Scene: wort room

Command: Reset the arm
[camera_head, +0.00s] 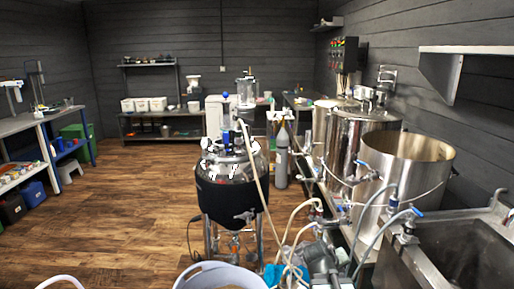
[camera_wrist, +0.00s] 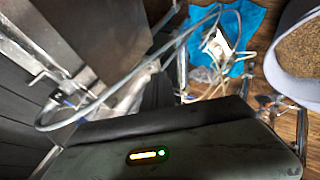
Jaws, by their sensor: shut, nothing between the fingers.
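My gripper shows in neither view, and I cannot see my arm in the head view. The wrist view looks down at a tilt. A dark panel with a lit orange bar and a green light fills its lower part; it looks like part of my own body. Past it are a blue cloth (camera_wrist: 238,22), a looping grey hose (camera_wrist: 110,92) and a tub of grain (camera_wrist: 282,68). No held object shows.
In the head view, a steel tank in a black jacket (camera_head: 230,200) stands ahead on legs. The tub's rim (camera_head: 195,272) is at the bottom, beside pumps and hoses. Open steel kettles (camera_head: 405,165) and a sink (camera_head: 465,240) line the right. Wooden floor (camera_head: 120,215) is clear at left.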

